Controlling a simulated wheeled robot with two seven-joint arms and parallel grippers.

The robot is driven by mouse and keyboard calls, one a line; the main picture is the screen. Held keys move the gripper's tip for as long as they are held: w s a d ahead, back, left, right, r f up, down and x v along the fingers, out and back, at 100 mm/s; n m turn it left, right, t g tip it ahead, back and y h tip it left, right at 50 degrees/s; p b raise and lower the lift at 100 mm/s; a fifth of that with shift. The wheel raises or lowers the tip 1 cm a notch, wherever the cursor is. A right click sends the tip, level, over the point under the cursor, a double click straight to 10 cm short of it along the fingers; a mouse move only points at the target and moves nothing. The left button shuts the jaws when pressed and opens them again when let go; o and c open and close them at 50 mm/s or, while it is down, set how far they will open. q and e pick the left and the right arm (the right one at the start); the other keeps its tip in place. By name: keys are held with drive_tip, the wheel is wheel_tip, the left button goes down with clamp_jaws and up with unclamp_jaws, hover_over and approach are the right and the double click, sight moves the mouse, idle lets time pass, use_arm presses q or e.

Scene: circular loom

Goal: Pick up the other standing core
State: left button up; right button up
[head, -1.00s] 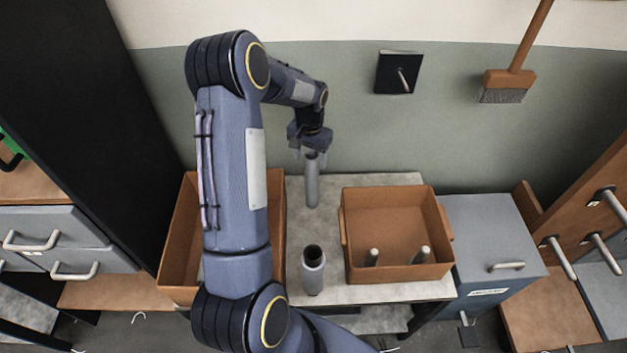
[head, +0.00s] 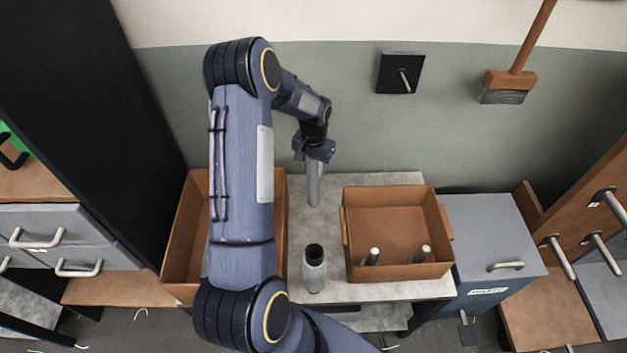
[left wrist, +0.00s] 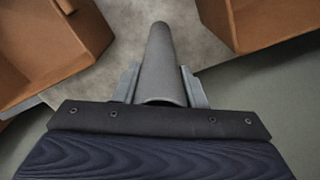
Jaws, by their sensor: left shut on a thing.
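One grey tube-shaped core (head: 314,188) stands upright towards the back of the table. My left gripper (head: 313,162) is at its upper part, shut on it; the fingers hide the core's top in the head view. In the left wrist view the core (left wrist: 162,62) runs between the two fingers of my left gripper (left wrist: 161,88). I cannot tell whether its foot touches the table. A second grey core (head: 313,271) with a dark open top stands nearer the front, apart from the gripper. My right gripper is not in view.
A brown bin (head: 396,192) with two upright pegs (head: 373,256) stands on the table (head: 340,291) right of the cores. Another brown bin (head: 180,250) is at the left, partly behind my left arm. A grey cabinet (head: 490,235) stands further right.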

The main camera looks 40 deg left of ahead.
use_arm(q)
drive_tip(key=shift+r, duration=0.1)
drive_tip(key=shift+c, duration=0.2)
wheel_tip(320, 180, up, 10)
drive_tip(key=b, duration=0.1)
idle(0.3)
drive_tip(key=o, duration=0.6)
clamp_jaws()
